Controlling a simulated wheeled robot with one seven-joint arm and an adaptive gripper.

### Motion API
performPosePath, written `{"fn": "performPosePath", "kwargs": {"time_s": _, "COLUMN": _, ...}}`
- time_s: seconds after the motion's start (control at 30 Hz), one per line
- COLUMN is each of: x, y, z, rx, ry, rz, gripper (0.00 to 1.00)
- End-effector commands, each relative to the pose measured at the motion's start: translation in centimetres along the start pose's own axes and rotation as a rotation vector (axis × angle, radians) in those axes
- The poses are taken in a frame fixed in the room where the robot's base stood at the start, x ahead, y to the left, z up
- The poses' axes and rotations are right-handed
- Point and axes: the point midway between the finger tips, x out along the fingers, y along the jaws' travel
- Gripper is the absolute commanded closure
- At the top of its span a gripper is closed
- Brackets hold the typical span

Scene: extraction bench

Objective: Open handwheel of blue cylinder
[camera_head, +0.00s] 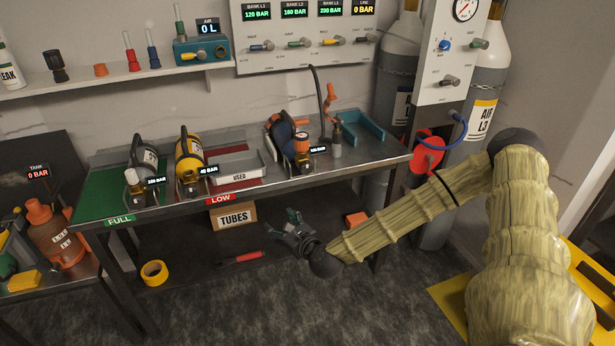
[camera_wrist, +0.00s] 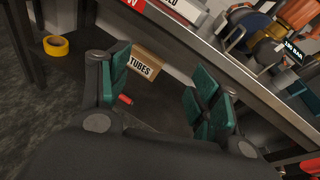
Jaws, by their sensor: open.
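The blue cylinder (camera_head: 281,131) lies on the bench towards its right half, with an orange handwheel (camera_head: 302,142) at its near end and a display beside it that is too small to read surely. In the wrist view the blue cylinder (camera_wrist: 251,25) shows at the upper right, partly cut off. My gripper (camera_head: 292,224) is in front of the bench, below the level of its top, apart from the cylinder. In the wrist view its green-padded fingers (camera_wrist: 155,98) are spread with nothing between them.
A "USED" tray (camera_head: 237,179) lies between yellow and blue. A blue tray (camera_head: 361,130) is at the right. The bench's front edge (camera_head: 330,174) is above my gripper; a TUBES box (camera_head: 233,215) is underneath.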

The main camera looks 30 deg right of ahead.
Motion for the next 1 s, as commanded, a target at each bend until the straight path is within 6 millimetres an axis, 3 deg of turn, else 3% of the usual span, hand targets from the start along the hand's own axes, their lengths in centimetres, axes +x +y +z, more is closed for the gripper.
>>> {"fn": "performPosePath", "kwargs": {"time_s": 0.03, "x": 0.3, "y": -2.6, "z": 0.2, "rx": 0.068, "ry": -0.03, "rz": -0.05, "gripper": 0.37}}
{"fn": "performPosePath", "kwargs": {"time_s": 0.1, "x": 0.5, "y": -5.7, "z": 1.1, "rx": 0.156, "ry": -0.076, "rz": -0.107, "gripper": 0.37}}
{"fn": "performPosePath", "kwargs": {"time_s": 0.2, "x": 0.3, "y": -9.6, "z": 2.1, "rx": 0.264, "ry": -0.137, "rz": -0.171, "gripper": 0.37}}
{"fn": "performPosePath", "kwargs": {"time_s": 0.33, "x": 0.0, "y": -13.2, "z": 3.1, "rx": 0.358, "ry": -0.198, "rz": -0.226, "gripper": 0.37}}
{"fn": "performPosePath", "kwargs": {"time_s": 0.47, "x": -0.3, "y": -14.9, "z": 3.6, "rx": 0.403, "ry": -0.229, "rz": -0.251, "gripper": 0.37}}
{"fn": "performPosePath", "kwargs": {"time_s": 0.63, "x": 0.5, "y": -15.6, "z": 4.1, "rx": 0.415, "ry": -0.238, "rz": -0.255, "gripper": 0.37}}
{"fn": "performPosePath", "kwargs": {"time_s": 1.0, "x": 5.9, "y": -17.1, "z": 5.1, "rx": 0.412, "ry": -0.236, "rz": -0.255, "gripper": 0.37}}
